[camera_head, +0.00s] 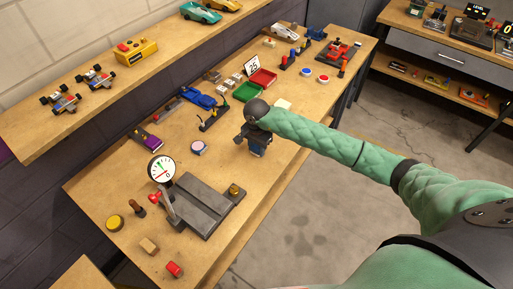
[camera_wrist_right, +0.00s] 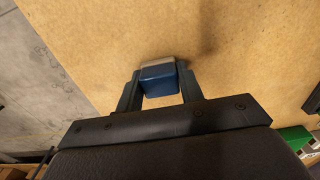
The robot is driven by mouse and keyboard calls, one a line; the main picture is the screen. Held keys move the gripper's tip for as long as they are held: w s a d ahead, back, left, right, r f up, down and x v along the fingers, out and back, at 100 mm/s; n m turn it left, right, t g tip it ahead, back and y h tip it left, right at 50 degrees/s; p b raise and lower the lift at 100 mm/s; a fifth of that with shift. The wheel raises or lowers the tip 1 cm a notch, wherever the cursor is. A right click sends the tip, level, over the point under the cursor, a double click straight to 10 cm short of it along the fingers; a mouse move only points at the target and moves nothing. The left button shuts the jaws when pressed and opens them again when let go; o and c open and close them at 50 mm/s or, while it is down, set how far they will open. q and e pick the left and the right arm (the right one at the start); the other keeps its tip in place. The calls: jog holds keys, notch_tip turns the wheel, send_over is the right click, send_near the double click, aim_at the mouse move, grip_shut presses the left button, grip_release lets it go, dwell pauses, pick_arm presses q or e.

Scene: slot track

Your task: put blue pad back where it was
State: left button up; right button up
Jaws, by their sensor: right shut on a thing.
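My right gripper (camera_head: 257,150) is over the front part of the workbench, pointing down. In the right wrist view the gripper (camera_wrist_right: 158,84) is shut on a small blue block with a pale edge, the blue pad (camera_wrist_right: 159,78), one finger on each side. I cannot tell whether the pad touches the bench top or hangs just above it. In the head view the gripper and arm mostly hide the pad. My left gripper is not in view.
Bare wood surrounds the pad.

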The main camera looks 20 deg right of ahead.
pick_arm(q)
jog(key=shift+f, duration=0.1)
pick_arm(e)
jog(key=shift+f, duration=0.1)
jog(key=o, duration=0.6)
jog(key=shift+o, duration=1.4)
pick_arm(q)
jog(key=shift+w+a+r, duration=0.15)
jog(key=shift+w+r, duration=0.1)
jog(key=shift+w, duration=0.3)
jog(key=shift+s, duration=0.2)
